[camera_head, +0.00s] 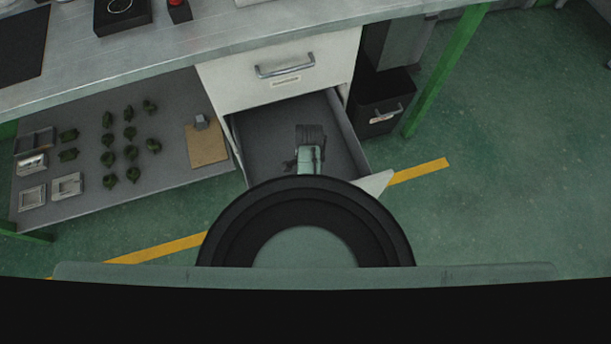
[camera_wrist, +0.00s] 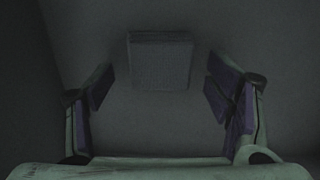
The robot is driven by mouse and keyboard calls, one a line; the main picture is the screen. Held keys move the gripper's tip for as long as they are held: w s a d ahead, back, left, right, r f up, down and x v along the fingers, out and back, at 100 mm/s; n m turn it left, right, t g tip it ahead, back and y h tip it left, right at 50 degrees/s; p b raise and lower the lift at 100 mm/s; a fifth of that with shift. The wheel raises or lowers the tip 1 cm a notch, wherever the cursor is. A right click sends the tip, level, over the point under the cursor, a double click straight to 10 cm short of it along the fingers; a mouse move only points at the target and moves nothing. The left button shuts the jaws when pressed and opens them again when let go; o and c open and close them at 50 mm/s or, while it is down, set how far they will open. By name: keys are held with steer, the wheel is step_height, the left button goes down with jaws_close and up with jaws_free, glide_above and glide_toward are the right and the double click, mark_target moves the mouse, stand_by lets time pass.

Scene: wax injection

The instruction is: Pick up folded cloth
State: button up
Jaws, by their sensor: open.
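The folded cloth (camera_wrist: 160,62) is a grey, roughly square pad lying flat on the dark drawer floor in the wrist view. My gripper (camera_wrist: 158,92) is open, with one purple-padded finger on each side of the picture. The cloth lies ahead of the fingertips, between their lines, with a gap on both sides. No contact shows.
The drawer's wall (camera_head: 345,130) stands close on the right of my arm. A closed white drawer (camera_head: 278,75) is above, under the worktop (camera_head: 200,42). A lower shelf (camera_head: 85,195) at left holds several dark green pieces, metal frames and a clipboard (camera_head: 206,150).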

steer(key=shift+f, duration=0.35)
steer(key=shift+c, duration=0.3)
steer(key=c, duration=1.1)
